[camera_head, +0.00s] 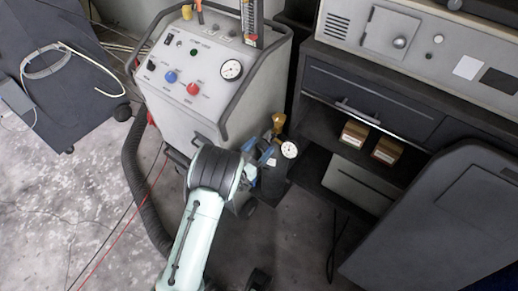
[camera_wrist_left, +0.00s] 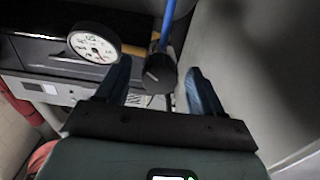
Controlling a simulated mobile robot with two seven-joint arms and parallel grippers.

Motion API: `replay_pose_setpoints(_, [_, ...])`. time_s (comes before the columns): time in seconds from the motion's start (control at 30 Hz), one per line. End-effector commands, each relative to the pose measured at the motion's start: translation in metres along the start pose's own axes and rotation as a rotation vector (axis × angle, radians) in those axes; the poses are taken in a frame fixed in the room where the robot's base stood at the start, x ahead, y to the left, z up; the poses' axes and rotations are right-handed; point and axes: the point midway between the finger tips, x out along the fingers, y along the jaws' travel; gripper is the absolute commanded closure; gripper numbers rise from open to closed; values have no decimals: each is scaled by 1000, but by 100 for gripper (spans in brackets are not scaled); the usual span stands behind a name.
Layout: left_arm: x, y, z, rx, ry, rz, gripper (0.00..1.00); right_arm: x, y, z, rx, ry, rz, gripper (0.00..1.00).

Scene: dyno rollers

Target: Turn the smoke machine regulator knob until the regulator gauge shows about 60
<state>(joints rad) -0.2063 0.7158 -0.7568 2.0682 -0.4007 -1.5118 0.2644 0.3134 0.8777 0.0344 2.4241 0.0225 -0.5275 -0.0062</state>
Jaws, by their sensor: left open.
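The regulator gauge (camera_head: 289,149) is a round white dial beside the brass regulator body (camera_head: 278,124), low at the right side of the smoke machine. It also shows upper left in the left wrist view (camera_wrist_left: 94,46); its needle is too small to read surely. A dark knob (camera_wrist_left: 160,74) with a blue rod or hose above it lies between my left fingers in the wrist view. My left gripper (camera_head: 260,153) is open, its blue fingers apart on either side of the knob, with visible gaps. In the head view my gripper partly hides the regulator. My right gripper is not in view.
The smoke machine (camera_head: 205,110) has its own panel gauge (camera_head: 231,70), a blue knob (camera_head: 170,77) and a red knob (camera_head: 193,89). A black corrugated hose (camera_head: 135,185) runs down its left side. A dark workbench (camera_head: 370,95) with small boxes (camera_head: 354,133) stands right. Floor at lower left is mostly clear.

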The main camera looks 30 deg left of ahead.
Motion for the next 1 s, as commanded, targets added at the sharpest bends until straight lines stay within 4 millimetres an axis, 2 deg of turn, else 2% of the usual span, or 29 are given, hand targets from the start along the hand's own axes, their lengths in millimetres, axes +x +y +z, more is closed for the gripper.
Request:
replay_pose_setpoints(0.13, [0, 0, 0, 0, 0, 0, 33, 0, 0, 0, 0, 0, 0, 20])
replay_pose_setpoints(0.3, [0, 0, 0, 0, 0, 0, 88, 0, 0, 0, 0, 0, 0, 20])
replay_pose_setpoints(0.47, [0, 0, 0, 12, 0, 0, 89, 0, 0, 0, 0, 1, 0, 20])
replay_pose_setpoints(0.8, [0, -1, 1, 258, 0, -1, 89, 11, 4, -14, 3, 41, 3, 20])
replay_pose_setpoints(1.0, [0, 0, 0, 299, -1, 0, 89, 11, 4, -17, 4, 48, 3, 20])
